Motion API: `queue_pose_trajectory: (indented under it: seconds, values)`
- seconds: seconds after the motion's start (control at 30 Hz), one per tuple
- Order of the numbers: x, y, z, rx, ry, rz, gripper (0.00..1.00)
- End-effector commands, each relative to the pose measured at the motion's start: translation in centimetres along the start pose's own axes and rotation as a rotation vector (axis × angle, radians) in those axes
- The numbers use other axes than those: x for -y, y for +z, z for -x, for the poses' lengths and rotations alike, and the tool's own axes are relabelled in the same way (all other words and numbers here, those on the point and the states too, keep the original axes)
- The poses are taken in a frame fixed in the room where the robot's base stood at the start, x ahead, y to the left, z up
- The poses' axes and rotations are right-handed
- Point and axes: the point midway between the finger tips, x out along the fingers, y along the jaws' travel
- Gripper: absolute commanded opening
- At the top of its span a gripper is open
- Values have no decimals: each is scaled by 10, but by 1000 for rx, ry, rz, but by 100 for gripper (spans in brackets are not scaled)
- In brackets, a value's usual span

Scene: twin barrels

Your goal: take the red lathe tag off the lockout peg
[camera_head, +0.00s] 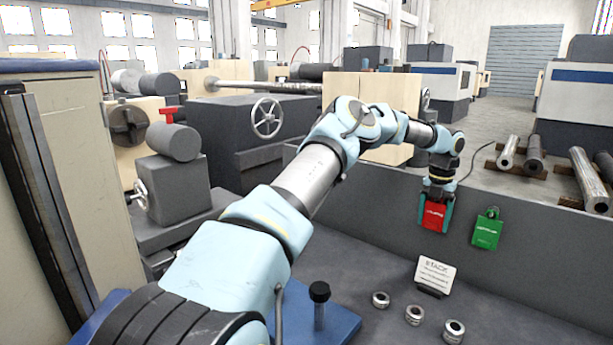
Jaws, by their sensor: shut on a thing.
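The red tag (433,216) is in the head view right of centre, in front of the low grey wall. My gripper (436,212) points down over it, with a teal finger on each side of the tag, and is shut on it. The peg behind the red tag is hidden, so I cannot tell whether the tag still hangs on it. A green tag (487,231) hangs on the same wall to the right, apart from my gripper.
A white sign (435,273) stands on the grey bench top below the tags. Several metal rings (413,315) lie in front of it. A black-knobbed post (319,292) stands on a blue plate near my arm. Lathes and metal bars (508,153) are beyond the wall.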

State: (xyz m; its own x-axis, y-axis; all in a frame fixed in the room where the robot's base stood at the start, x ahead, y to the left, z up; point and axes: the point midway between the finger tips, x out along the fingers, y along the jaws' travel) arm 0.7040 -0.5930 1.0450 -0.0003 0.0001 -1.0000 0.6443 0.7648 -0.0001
Motion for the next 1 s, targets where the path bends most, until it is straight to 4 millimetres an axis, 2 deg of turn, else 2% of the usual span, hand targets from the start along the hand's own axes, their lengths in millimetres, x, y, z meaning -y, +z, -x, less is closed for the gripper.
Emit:
queue_pose_trajectory:
  seconds: [1.0]
  values:
    - [0, -33, 10, 0, 0, 0, 25]
